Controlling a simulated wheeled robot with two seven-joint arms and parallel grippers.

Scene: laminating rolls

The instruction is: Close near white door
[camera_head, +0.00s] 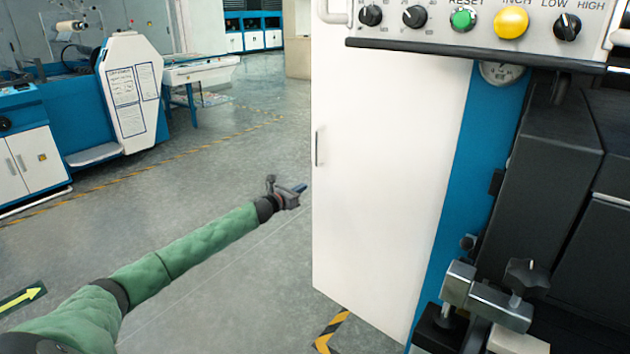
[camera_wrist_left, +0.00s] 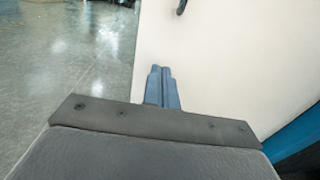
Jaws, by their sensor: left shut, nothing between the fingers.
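The near white door (camera_head: 385,165) is a tall flat panel on the blue machine at the centre right of the head view. A slim dark vertical handle (camera_head: 317,148) sits near its left edge. My left gripper (camera_head: 301,188) is at the door's left edge, a little below the handle. It is shut and empty. In the left wrist view the shut blue-grey fingers (camera_wrist_left: 162,86) point at the white door panel (camera_wrist_left: 235,65), near its left edge. I cannot tell whether they touch it. The door handle (camera_wrist_left: 181,7) shows at the top there. My right gripper is not in view.
A control panel (camera_head: 480,25) with knobs and buttons overhangs the door's top. A metal clamp (camera_head: 487,295) and dark machine parts stand to the right. Another blue and white machine (camera_head: 130,90) is at the far left. The grey floor between is clear.

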